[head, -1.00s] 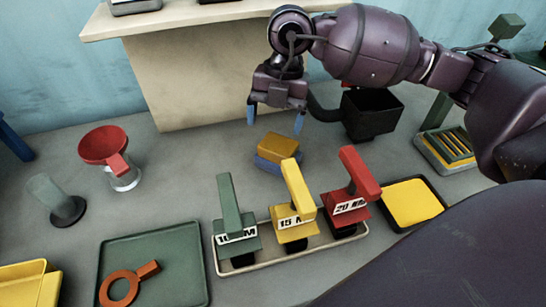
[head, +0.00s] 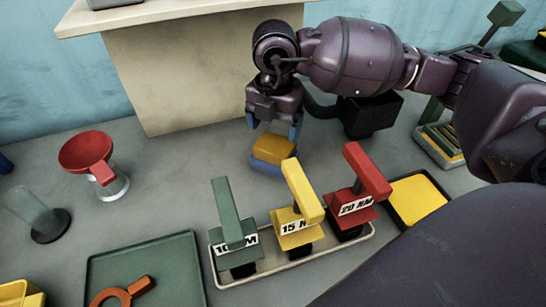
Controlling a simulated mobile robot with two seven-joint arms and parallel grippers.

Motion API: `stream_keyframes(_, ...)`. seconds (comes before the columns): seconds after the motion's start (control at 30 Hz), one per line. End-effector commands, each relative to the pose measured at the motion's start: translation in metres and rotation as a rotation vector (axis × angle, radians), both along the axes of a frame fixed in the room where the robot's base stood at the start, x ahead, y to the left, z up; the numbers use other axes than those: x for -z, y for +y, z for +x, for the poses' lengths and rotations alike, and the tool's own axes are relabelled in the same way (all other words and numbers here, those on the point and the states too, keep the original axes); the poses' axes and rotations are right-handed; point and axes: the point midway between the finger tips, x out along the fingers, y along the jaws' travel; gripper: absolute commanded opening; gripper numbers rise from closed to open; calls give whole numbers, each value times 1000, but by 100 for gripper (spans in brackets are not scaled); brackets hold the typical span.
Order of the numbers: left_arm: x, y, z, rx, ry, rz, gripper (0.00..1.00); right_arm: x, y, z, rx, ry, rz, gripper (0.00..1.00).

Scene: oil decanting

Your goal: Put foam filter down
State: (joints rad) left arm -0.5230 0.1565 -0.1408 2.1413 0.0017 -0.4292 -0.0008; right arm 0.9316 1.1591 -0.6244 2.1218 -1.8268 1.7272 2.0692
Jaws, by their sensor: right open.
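A yellow foam-like block (head: 274,149), which looks like the foam filter, rests on a blue base (head: 268,166) on the grey worktop, behind the row of handled tools. My right gripper (head: 273,128) points down just above and behind the block. Its blue-tipped fingers are apart, one toward each side of the block, and nothing shows held between them. I cannot tell whether a fingertip touches the block. My left gripper is not in view.
A tray (head: 222,283) holds green, yellow and red handled tools in front. A black tray with a yellow pad (head: 417,198) lies right. A red funnel (head: 87,151) stands left. A green tray (head: 172,250) holds an orange ring tool. A black box (head: 369,114) stands behind.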

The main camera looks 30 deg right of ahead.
Motion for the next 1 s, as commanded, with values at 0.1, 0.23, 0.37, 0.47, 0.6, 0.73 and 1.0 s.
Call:
stream_keyframes(0.1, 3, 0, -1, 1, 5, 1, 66, 9, -1, -1, 0, 2, 0, 83)
stream_keyframes(0.23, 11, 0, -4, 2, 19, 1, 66, 27, -2, -3, 0, 6, -1, 83)
stream_keyframes(0.37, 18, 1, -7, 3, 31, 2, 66, 45, -2, -4, 0, 7, 0, 83)
stream_keyframes(0.47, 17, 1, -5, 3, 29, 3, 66, 51, -2, -4, 0, 3, -1, 83)
stream_keyframes(0.6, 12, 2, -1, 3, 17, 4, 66, 50, -2, -3, 0, -2, 0, 83)
stream_keyframes(0.73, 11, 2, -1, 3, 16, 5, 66, 49, -2, -3, 0, -2, 0, 75)
stream_keyframes(1.0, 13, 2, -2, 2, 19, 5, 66, 49, -2, -3, 0, -1, 0, 34)
